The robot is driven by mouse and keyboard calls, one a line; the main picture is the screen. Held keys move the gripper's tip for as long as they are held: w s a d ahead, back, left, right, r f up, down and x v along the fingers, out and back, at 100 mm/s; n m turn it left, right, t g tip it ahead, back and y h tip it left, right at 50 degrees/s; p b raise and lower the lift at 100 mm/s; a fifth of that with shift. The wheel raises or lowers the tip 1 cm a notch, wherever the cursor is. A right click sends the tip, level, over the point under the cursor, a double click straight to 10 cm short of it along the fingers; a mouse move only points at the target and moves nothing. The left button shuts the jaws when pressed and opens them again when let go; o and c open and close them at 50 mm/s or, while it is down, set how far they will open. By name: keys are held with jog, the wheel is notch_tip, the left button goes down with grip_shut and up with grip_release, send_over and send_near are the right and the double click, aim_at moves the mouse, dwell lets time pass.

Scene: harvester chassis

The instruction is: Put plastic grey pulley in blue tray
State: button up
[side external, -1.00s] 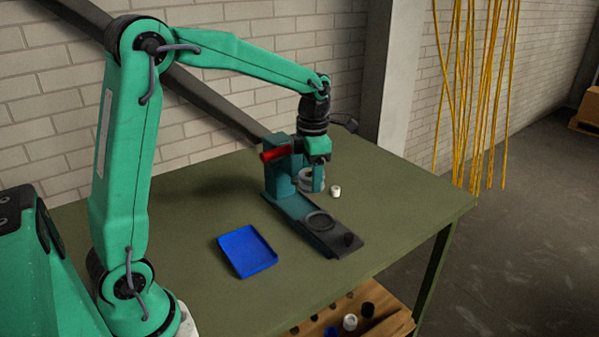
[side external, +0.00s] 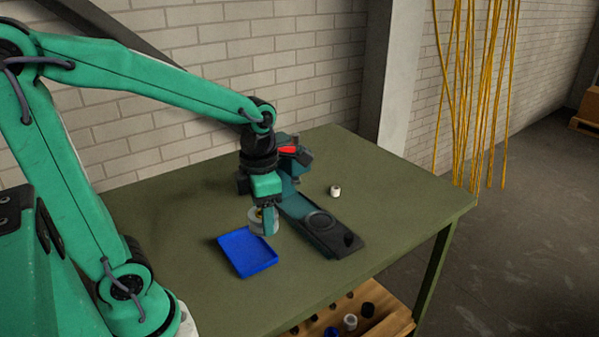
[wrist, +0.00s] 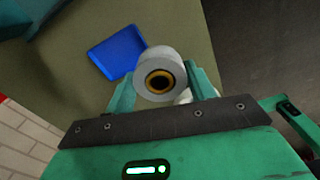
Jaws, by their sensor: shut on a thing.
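The grey pulley (side external: 255,219) is held between the fingers of my gripper (side external: 265,222), which is shut on it. In the wrist view the pulley (wrist: 152,64) shows its round end with a dark, yellow-ringed hole, between my two fingers (wrist: 163,88). The blue tray (side external: 247,256) lies flat on the green table. The pulley is at the tray's far edge in the side view, seemingly above table height. In the wrist view the tray (wrist: 118,52) is to the pulley's upper left, and the part of it I see is empty.
The teal and dark harvester chassis (side external: 318,226) with a red part (side external: 288,150) stands just right of my gripper. A small white cylinder (side external: 335,191) stands beyond it. A wooden box (side external: 386,317) with small parts is below the table edge. The table's right side is clear.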

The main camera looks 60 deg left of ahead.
jog(key=shift+s+f, duration=0.1)
jog(key=shift+s, duration=0.3)
notch_tip(320, 180, down, 5)
jog(key=shift+f, duration=0.1)
send_over(247, 252)
notch_tip(247, 252, down, 7)
jog(key=shift+a+r, duration=0.1)
dwell(0.5)
jog(key=shift+f, duration=2.05)
jog(key=shift+f, duration=0.15)
